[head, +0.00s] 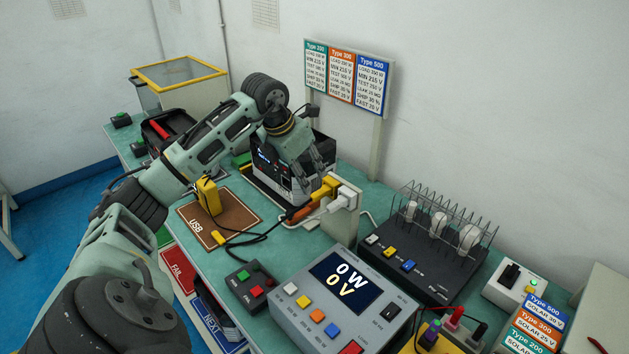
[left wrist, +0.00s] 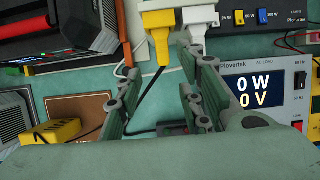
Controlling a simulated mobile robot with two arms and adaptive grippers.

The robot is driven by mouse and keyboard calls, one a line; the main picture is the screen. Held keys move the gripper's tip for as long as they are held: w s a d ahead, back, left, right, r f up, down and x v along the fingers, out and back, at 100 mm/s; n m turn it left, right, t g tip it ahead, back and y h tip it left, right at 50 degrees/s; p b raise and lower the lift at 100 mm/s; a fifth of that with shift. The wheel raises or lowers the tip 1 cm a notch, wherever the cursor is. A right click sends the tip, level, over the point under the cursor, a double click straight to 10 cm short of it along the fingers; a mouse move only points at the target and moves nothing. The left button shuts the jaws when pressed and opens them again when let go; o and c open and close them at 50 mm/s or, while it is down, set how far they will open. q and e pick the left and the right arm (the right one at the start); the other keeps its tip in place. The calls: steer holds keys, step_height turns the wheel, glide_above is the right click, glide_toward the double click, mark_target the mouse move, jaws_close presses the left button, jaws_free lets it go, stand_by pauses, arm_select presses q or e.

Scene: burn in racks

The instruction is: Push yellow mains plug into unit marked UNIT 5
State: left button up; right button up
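The yellow mains plug (head: 327,187) sits at the top of a white socket post (head: 343,215), beside a white plug (head: 347,195). In the left wrist view the yellow plug (left wrist: 158,28) is at the top, its dark cable hanging toward me. My left gripper (head: 308,182) is above the bench, just left of the plug. In the left wrist view its fingers (left wrist: 160,88) are spread with nothing between them, and the plug lies beyond the gap. A black and grey unit (head: 262,180) stands behind the gripper, partly hidden; I cannot read a UNIT 5 mark. My right gripper is not in view.
A load meter (head: 320,306) reading 0 W, 0 V stands in front. A lamp rack (head: 425,255) is to the right. A yellow device (head: 208,196) sits on the brown USB mat (head: 243,207). Black cables cross the bench near the post.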

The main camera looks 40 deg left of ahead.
mark_target(316, 193)
arm_select(q)
steer(key=p+x, duration=0.2)
steer(key=x, duration=0.5)
steer(key=shift+w+d+f, duration=0.1)
steer(key=shift+w, duration=0.05)
steer(key=shift+w+f, duration=0.15)
steer(key=shift+f, duration=0.3)
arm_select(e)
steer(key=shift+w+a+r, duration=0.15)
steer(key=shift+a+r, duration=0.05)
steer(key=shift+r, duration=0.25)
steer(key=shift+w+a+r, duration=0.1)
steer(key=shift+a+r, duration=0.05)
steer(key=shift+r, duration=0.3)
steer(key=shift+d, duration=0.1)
